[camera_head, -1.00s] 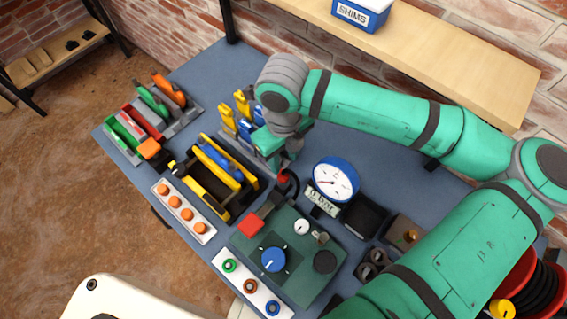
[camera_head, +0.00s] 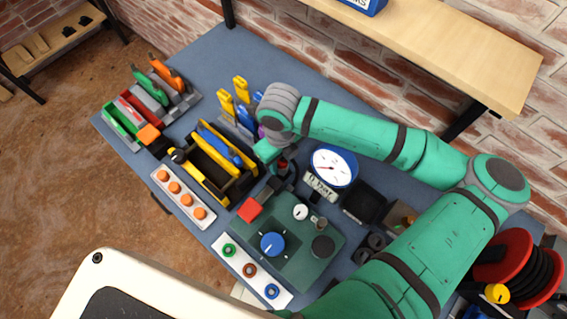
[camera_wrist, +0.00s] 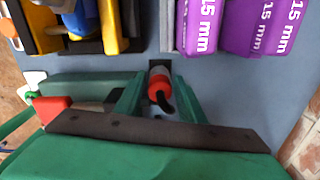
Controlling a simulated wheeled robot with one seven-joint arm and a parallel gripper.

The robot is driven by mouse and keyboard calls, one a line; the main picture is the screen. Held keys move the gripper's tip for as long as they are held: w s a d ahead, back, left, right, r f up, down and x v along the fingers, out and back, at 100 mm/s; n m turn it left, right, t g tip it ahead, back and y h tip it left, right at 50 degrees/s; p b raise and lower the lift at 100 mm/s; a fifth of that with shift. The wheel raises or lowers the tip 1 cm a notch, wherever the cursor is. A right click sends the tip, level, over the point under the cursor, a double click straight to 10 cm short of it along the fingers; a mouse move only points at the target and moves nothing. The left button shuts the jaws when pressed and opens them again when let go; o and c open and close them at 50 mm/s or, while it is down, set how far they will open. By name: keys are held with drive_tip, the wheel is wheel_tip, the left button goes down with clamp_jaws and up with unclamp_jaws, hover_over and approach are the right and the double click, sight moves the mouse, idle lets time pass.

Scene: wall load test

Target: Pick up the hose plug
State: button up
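The hose plug (camera_wrist: 160,88) has a red collar, a pale metal front part and a black hose bending away from it. In the wrist view it stands between the two green fingers of my gripper (camera_wrist: 159,90), at a dark square fitting on the blue bench. The fingers straddle it, and a narrow gap seems to show on each side, so my gripper looks open. In the head view my gripper (camera_head: 276,155) is low over the bench beside the white gauge (camera_head: 333,166). The red of the plug (camera_head: 283,166) shows there only partly, beside the fingers.
A black and yellow tool tray (camera_head: 228,196) stands left of my gripper. Purple blocks marked 1.5 mm (camera_wrist: 268,25) are close ahead. A green panel (camera_head: 315,258) with a red block (camera_head: 249,209) and blue dial lies in front. A wooden shelf (camera_head: 440,50) overhangs behind.

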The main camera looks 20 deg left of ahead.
sight(281, 160)
drive_tip(key=shift+d, duration=0.2)
drive_tip(key=shift+a, duration=0.1)
drive_tip(key=c, duration=0.9)
drive_tip(key=shift+r, duration=0.2)
wheel_tip(281, 160, up, 10)
drive_tip(key=shift+s+f, duration=0.1)
drive_tip(key=shift+f, duration=0.05)
clamp_jaws()
drive_tip(key=shift+a, duration=0.1)
